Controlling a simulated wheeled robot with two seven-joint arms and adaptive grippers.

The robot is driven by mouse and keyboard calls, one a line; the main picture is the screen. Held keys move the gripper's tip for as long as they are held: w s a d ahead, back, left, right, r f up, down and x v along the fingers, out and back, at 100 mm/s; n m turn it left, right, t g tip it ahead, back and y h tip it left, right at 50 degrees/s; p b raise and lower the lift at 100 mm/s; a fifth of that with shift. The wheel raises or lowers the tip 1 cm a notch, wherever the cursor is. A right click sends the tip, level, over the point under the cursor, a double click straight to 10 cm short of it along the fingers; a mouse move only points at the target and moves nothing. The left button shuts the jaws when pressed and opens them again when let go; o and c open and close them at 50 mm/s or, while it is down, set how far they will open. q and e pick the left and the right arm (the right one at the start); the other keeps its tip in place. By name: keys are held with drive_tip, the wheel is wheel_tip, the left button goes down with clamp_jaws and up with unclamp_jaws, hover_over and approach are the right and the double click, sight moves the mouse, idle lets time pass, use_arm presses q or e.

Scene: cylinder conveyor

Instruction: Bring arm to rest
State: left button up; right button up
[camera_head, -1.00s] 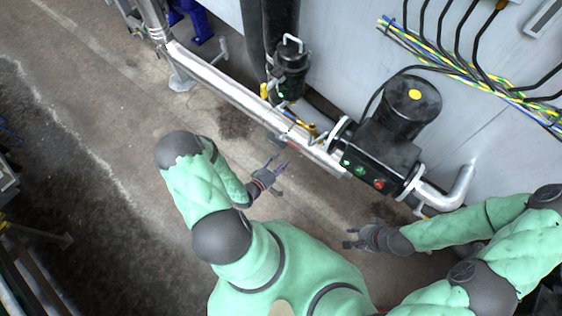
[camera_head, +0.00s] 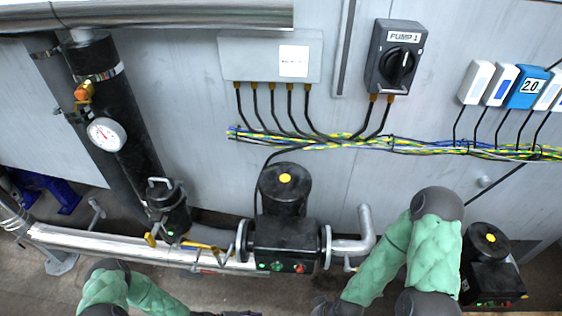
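My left arm, in green padding, comes up at the lower left of the head view. A dark sliver at the bottom edge (camera_head: 235,313) seems to be part of my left gripper; its fingers are cut off. My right arm, also green-padded, stands bent at the lower right, in front of the wall. Its dark wrist end (camera_head: 335,306) runs out of the bottom edge, so the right fingers are not shown. I see nothing held by either arm.
A black pump (camera_head: 285,240) on a silver pipe (camera_head: 120,247) stands ahead, with a second pump (camera_head: 490,265) at right. Behind is a grey wall with a PUMP 1 switch (camera_head: 396,60), cables (camera_head: 350,143) and a gauge (camera_head: 106,134). Some floor (camera_head: 40,285) shows below.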

use_arm(q)
drive_tip(key=s+a+r+m+g+y, duration=0.2)
drive_tip(key=s+r+m+g+y, duration=0.1)
drive_tip(key=s+m+g+y, duration=0.4)
drive_tip(key=w+r+t+y, duration=0.1)
drive_tip(key=w+r+t, duration=0.2)
drive_tip(key=r, duration=0.3)
drive_tip(key=shift+w+d+r+m+t+p, duration=0.3)
drive_tip(key=shift+t+p, duration=0.1)
drive_tip(key=shift+t, duration=0.4)
drive_tip(key=shift+a, duration=0.1)
